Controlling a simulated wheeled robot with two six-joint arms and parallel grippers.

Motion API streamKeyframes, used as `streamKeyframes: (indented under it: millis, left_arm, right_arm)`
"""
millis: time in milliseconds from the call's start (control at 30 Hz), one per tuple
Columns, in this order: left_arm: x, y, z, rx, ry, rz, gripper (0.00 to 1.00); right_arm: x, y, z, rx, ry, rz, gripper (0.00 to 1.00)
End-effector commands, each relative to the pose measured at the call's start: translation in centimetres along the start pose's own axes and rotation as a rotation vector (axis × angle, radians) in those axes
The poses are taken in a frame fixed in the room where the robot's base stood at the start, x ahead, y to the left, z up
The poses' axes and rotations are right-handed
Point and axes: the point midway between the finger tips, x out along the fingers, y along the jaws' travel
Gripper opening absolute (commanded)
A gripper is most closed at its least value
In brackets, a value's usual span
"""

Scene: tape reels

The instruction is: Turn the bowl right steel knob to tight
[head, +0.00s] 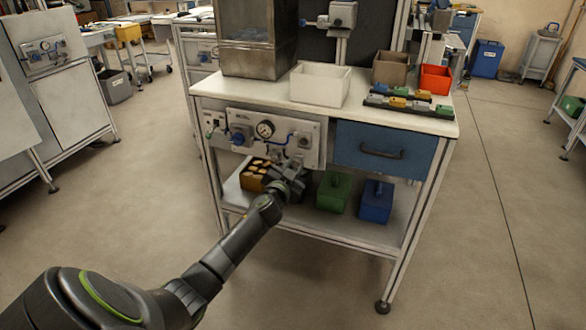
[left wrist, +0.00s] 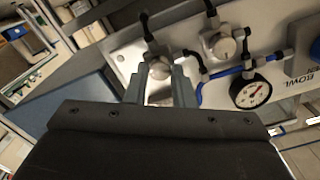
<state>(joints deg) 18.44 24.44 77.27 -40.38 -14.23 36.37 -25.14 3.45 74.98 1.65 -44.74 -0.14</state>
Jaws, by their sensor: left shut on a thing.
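The bowl panel (head: 318,128) is on the front of the bench, with a round gauge (head: 265,129) and steel knobs at its right side. My left gripper (head: 296,168) reaches up to the panel's lower right part and hides some of it. In the left wrist view, which is turned over, the two grey fingers (left wrist: 160,82) are on either side of the right steel knob (left wrist: 158,69), the one closest to the blue drawer, and are shut on it. Another steel knob (left wrist: 222,47) sits beside it, apart from the fingers. My right gripper is out of view.
The blue drawer (head: 384,152) is just right of the panel. Below, a shelf holds a box of yellow pieces (head: 254,174), a green box (head: 334,191) and a blue box (head: 376,201). A white bin (head: 320,86) stands on the bench top. Open floor lies in front.

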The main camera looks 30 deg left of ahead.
Motion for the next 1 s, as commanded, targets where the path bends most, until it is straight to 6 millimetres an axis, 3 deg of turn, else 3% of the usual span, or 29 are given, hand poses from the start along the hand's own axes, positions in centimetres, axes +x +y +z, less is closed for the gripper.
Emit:
streamKeyframes:
  millis: [1000]
  left_arm:
    - [0.0,0.1,0.1,0.948,-0.002,0.002,0.0]
  right_arm:
    - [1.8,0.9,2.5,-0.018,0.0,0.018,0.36]
